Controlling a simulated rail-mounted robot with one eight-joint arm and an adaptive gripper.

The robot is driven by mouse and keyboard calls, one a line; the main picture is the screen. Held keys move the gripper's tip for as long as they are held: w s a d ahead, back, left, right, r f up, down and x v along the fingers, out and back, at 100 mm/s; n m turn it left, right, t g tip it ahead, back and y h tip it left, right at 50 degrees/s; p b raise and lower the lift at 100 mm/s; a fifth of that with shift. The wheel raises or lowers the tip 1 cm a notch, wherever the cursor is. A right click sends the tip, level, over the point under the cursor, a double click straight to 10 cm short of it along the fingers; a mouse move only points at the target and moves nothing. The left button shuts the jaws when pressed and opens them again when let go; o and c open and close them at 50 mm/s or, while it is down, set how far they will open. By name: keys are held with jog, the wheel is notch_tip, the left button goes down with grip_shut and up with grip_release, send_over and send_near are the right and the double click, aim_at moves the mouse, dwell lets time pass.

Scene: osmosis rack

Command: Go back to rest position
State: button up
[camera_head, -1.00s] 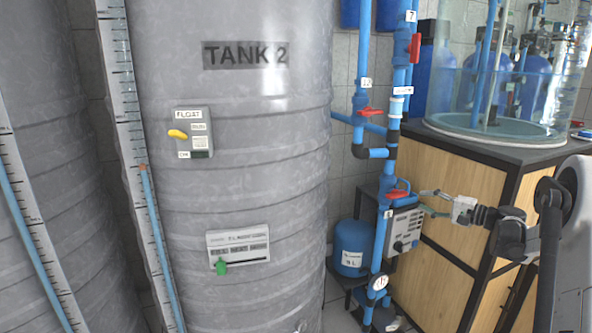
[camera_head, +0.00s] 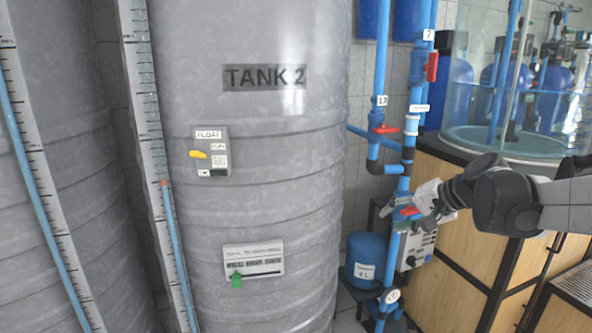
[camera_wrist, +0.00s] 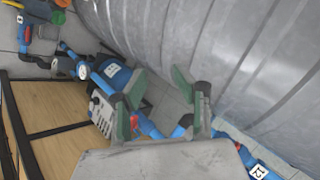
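My gripper (camera_head: 400,205) is at right of centre in the head view, in front of the blue pipes. In that view it overlaps the pipe near the red valve handle (camera_head: 408,211). In the wrist view its two green-padded fingers (camera_wrist: 160,92) stand apart with nothing held between them. Whether it touches the pipe cannot be told. My arm reaches in from the right edge of the head view.
The grey tank 2 (camera_head: 245,180) fills the centre, with a float box (camera_head: 212,150) on it. A blue pressure vessel (camera_head: 366,258), a control box (camera_head: 415,245) and a wooden cabinet (camera_head: 450,270) stand near the arm. A clear water tank (camera_head: 505,100) sits on the cabinet.

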jog(key=s+a+f+n+h+p, duration=0.1)
jog(key=s+n+h+p, duration=0.1)
jog(key=s, duration=1.2)
jog(key=s+a+f+n+h+p, duration=0.1)
jog(key=s+a+n+h+p, duration=0.1)
jog(key=s, duration=1.2)
jog(key=shift+a+f+n+h, duration=0.35)
jog(key=shift+n+h, duration=0.45)
jog(key=shift+h, duration=0.3)
